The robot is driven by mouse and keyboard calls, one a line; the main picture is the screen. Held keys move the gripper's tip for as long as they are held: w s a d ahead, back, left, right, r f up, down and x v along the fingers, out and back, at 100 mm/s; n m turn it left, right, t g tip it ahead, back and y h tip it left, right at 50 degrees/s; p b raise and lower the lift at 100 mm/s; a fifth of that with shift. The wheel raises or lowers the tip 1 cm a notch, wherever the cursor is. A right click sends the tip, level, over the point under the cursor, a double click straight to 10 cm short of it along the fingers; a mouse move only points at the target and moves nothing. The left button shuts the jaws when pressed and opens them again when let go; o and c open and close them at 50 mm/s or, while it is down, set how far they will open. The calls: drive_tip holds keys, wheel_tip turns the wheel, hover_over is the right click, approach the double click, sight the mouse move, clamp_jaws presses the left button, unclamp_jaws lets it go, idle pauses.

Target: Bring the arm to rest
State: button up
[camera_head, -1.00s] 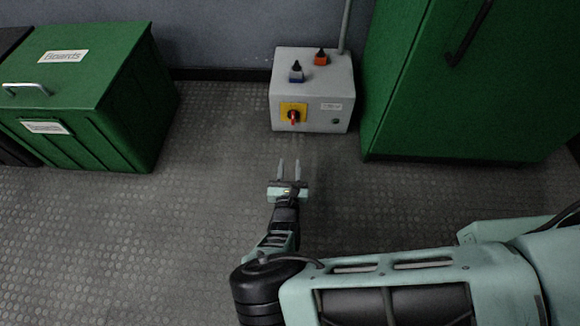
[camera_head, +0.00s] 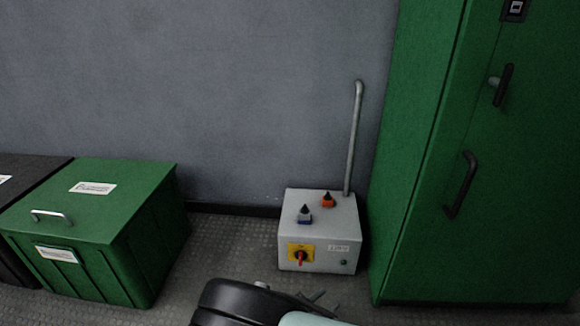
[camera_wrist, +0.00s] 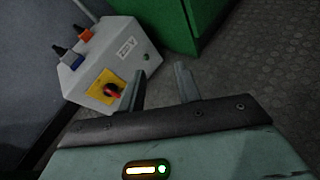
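My gripper (camera_wrist: 160,88) shows in the wrist view with its two fingers spread apart and nothing between them. In the head view the fingertips (camera_head: 325,297) show low in the picture, in front of the grey box, with most of the gripper hidden behind my dark arm joint. The grey control box (camera_head: 318,232) stands on the floor by the wall. Its red switch on a yellow plate (camera_head: 301,256) faces front. In the wrist view the box (camera_wrist: 122,50) is at the upper left, beyond the fingers, and I see no contact.
A tall green cabinet (camera_head: 430,190) with black handles stands right of the box. A green lidded bin (camera_head: 130,210) stands at the left beside a dark bin (camera_head: 30,180). A grey pipe (camera_head: 354,140) rises behind the box. Floor between bin and box is clear.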

drive_tip(key=s+d+r+m+g+y+p, duration=0.25)
drive_tip(key=s+r+m, duration=0.4)
drive_tip(key=r, duration=0.85)
drive_tip(key=s+d+r+m+g+y+p, duration=0.1)
drive_tip(key=s+r+m+g+y+p, duration=0.5)
drive_tip(key=r, duration=0.8)
drive_tip(key=s+d+r+m+g+y+p, duration=0.15)
drive_tip(key=s+r+m, duration=0.25)
drive_tip(key=s+r, duration=0.75)
drive_tip(key=w+r+p, duration=0.1)
drive_tip(key=r+p, duration=1.7)
drive_tip(key=r, duration=0.2)
drive_tip(key=w+r+p, duration=0.2)
drive_tip(key=r+p, duration=1.7)
drive_tip(key=r, duration=0.1)
drive_tip(key=shift+w+d+r, duration=0.25)
drive_tip(key=shift+d+r, duration=0.05)
